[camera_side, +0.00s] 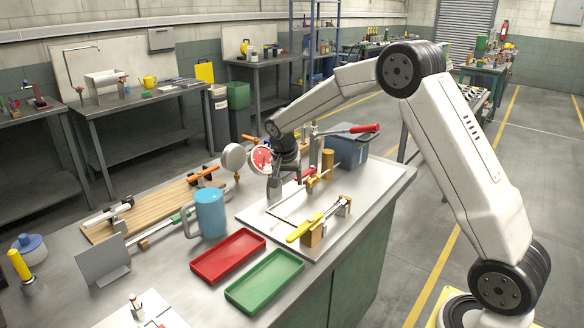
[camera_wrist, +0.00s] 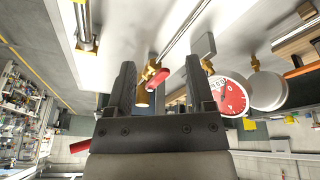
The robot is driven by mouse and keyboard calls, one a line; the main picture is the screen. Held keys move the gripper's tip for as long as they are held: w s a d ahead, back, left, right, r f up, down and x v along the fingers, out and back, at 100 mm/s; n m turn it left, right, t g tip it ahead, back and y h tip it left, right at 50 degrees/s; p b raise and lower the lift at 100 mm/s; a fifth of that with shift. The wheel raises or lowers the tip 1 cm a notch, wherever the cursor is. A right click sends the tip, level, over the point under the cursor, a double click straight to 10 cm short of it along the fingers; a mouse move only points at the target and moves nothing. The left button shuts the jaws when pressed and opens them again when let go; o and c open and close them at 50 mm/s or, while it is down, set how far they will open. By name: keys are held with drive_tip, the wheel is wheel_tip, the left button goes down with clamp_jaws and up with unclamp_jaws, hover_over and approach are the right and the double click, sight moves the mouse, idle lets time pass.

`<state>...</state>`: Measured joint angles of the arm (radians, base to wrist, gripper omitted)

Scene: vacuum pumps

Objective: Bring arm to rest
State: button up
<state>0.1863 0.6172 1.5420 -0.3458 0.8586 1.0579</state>
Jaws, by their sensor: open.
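My gripper (camera_side: 274,188) hangs low over the white plate (camera_side: 262,218) on the workbench. In the wrist view my gripper (camera_wrist: 160,68) has its two dark fingers spread apart. Between the fingers I see a red handle (camera_wrist: 164,77) and a brass fitting (camera_wrist: 143,96) beyond them, with nothing visibly clamped. A pressure gauge with a red and white dial (camera_side: 262,160) is close beside my gripper; the gauge also shows in the wrist view (camera_wrist: 232,97). Whether the fingers touch any fitting cannot be told.
A yellow-handled valve (camera_side: 304,228) lies on the plate. A blue mug (camera_side: 210,213), a red tray (camera_side: 228,256) and a green tray (camera_side: 264,281) stand in front. A grey-blue bin (camera_side: 349,148) and a red-handled lever (camera_side: 363,129) stand behind. The space above the bench front is clear.

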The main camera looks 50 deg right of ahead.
drive_tip(key=s+a+f+n+y, duration=0.1)
drive_tip(key=s+a+n, duration=0.3)
drive_tip(key=s, duration=0.4)
drive_tip(key=s+a+f+n+t+y, duration=0.1)
drive_tip(key=s+a+n, duration=0.3)
drive_tip(key=s, duration=0.3)
drive_tip(key=s+a+f+n+y, duration=0.1)
drive_tip(key=s+a+n, duration=0.2)
drive_tip(key=s+a, duration=0.3)
drive_tip(key=s, duration=0.2)
drive_tip(key=shift+s+a+f+n, duration=0.2)
drive_tip(key=shift+s+n, duration=0.1)
drive_tip(key=shift+n, duration=0.1)
